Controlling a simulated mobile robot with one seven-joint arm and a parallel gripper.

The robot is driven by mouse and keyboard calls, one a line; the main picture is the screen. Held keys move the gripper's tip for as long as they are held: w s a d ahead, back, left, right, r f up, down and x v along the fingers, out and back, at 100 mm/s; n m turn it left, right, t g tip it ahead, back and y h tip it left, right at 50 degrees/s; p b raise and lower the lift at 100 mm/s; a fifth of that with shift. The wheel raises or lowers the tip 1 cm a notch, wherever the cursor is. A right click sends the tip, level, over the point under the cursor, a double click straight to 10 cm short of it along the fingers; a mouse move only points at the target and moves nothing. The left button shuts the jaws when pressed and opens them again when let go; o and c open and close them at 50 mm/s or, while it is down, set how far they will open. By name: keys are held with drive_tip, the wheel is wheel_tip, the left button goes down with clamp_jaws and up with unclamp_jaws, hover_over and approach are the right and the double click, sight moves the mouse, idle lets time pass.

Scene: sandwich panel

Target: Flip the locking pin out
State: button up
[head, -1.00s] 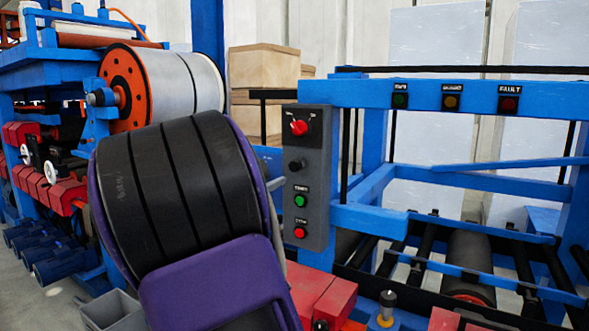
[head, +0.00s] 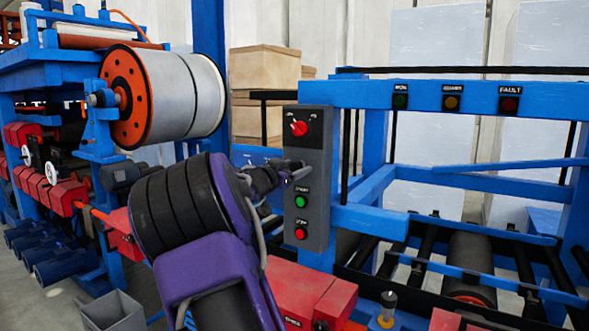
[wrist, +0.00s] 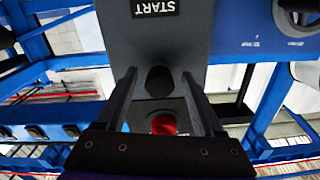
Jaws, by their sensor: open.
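My gripper (head: 293,172) is open in front of the grey control box, level with its black knob. In the wrist view, turned upside down, the black knob (wrist: 160,80) lies between my two fingertips; I cannot tell whether they touch it. My gripper hides this knob in the head view. A grey-and-black upright pin (head: 388,306) stands on a blue mount with a yellow ring, low and right of the box, apart from my gripper. No part is labelled as the locking pin, so I cannot tell which of these it is.
The grey control box (head: 318,222) carries a red selector (head: 298,128) above my gripper, a green button (head: 300,202) and a red button (head: 300,234) below. Blue frame beams (head: 450,95) and rollers are to the right. Red housings (head: 310,295) lie below. A white roll (head: 185,98) stands left.

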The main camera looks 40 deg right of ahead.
clamp_jaws()
idle(1.3)
